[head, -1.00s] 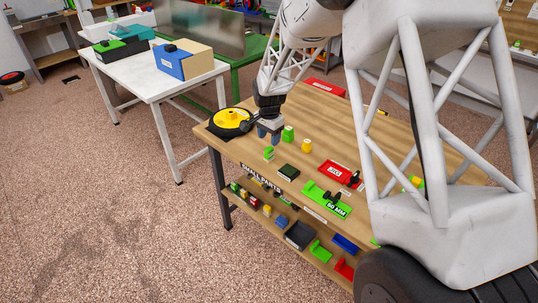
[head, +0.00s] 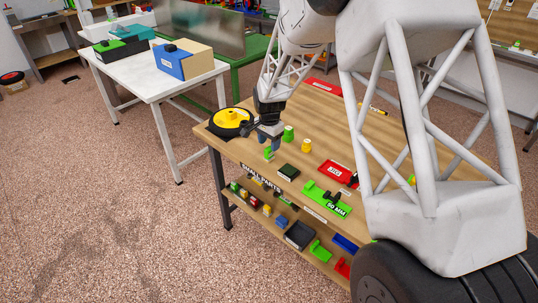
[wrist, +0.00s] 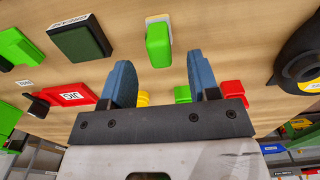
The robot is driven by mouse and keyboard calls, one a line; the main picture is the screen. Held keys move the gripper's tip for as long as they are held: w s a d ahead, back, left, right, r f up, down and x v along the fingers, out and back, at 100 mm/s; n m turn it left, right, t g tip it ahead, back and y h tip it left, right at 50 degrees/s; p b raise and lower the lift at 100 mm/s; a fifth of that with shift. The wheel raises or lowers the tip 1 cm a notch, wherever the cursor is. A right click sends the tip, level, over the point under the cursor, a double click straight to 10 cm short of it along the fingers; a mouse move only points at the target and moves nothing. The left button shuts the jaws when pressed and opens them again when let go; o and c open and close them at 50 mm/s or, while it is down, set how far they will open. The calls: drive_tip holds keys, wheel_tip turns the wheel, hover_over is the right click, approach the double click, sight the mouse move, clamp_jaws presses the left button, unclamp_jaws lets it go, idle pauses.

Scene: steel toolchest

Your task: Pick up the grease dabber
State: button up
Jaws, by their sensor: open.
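No label marks the grease dabber, so I cannot say for sure which piece it is. A small green piece (head: 268,153) with a pale base stands near the front left of the wooden bench, and it also shows in the wrist view (wrist: 159,45). My gripper (head: 269,143) is open, with its blue fingers just above and behind this piece. In the wrist view the piece appears beyond the gap between the fingertips (wrist: 159,63), with nothing held. Contact cannot be made out. The fingers partly hide the pieces behind them.
A black disc with a yellow hub (head: 231,118) lies left of my gripper. A green block (head: 288,133) and a yellow cylinder (head: 306,146) stand close on the right. A dark pad (head: 288,173), a red tray (head: 338,173) and a green fixture (head: 326,199) lie further right.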

sight(269, 148)
drive_tip(key=shift+f, duration=2.55)
clamp_jaws()
drive_tip(key=shift+r, duration=0.15)
drive_tip(key=shift+r, duration=0.5)
wheel_tip(269, 148, up, 2)
drive_tip(key=shift+r, duration=0.1)
drive_tip(key=s+d+r, duration=0.1)
drive_tip(key=s+d, duration=0.2)
drive_tip(key=s, duration=1.2)
drive_tip(key=shift+s+r, duration=0.25)
drive_tip(key=shift+s, duration=0.15)
